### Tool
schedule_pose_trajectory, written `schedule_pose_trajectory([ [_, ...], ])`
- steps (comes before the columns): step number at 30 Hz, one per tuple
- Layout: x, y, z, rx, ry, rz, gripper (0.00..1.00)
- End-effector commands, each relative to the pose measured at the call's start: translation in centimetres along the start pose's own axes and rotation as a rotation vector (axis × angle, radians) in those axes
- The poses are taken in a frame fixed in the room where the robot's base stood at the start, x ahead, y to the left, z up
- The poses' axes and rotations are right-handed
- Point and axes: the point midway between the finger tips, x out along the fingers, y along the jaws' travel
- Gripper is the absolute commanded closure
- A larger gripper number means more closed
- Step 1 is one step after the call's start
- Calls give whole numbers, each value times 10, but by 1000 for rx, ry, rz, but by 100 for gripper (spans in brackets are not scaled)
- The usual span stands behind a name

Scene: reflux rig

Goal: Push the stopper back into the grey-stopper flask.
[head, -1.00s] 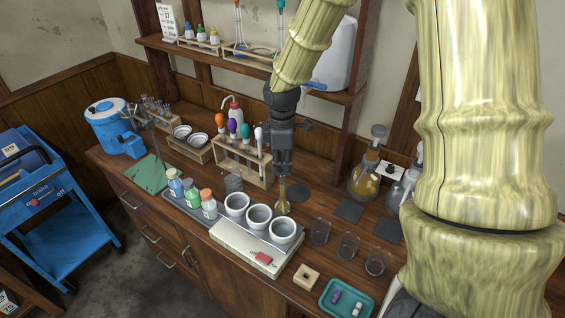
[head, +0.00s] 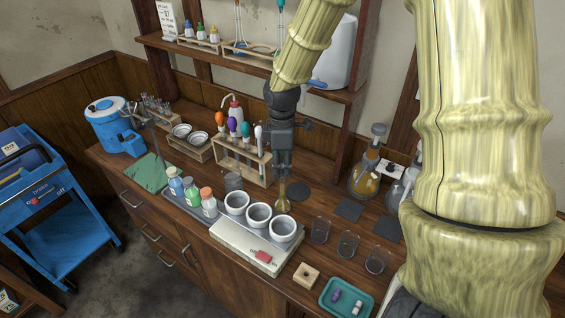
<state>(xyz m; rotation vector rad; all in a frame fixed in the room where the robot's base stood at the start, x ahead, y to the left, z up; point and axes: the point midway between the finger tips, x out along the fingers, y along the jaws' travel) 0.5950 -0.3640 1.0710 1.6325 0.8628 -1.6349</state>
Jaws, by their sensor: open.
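A small flask with yellow-brown contents (head: 283,202) stands on the bench behind the white cups. My gripper (head: 283,176) points down directly above it, and its fingers are around or just over the flask's neck. The fingers are open. They hide the top of the neck, so I cannot tell whether a stopper sits there or how deep. A larger flask with amber liquid (head: 364,181) and a grey top (head: 379,130) stands to the right, apart from my gripper. I cannot tell for certain which flask is the grey-stopper one.
White cups (head: 259,215) stand in front of the gripper. A wooden rack (head: 243,168) with coloured-topped droppers is close at its left. Empty glasses (head: 347,245), dark mats (head: 349,210) and a teal tray (head: 346,298) lie to the right. My arm hides the far right.

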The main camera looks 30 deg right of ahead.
Motion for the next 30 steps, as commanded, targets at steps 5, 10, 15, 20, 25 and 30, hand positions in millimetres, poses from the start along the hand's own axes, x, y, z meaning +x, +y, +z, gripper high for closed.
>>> schedule_pose_trajectory([
  [5,-6,0,0,0,0,0,57],
  [10,-26,1,0,0,2,2,57],
  [15,-54,1,0,0,2,3,57],
  [20,-80,1,0,1,2,3,57],
  [25,-103,1,0,0,2,1,57],
  [30,-116,1,0,0,0,0,57],
])
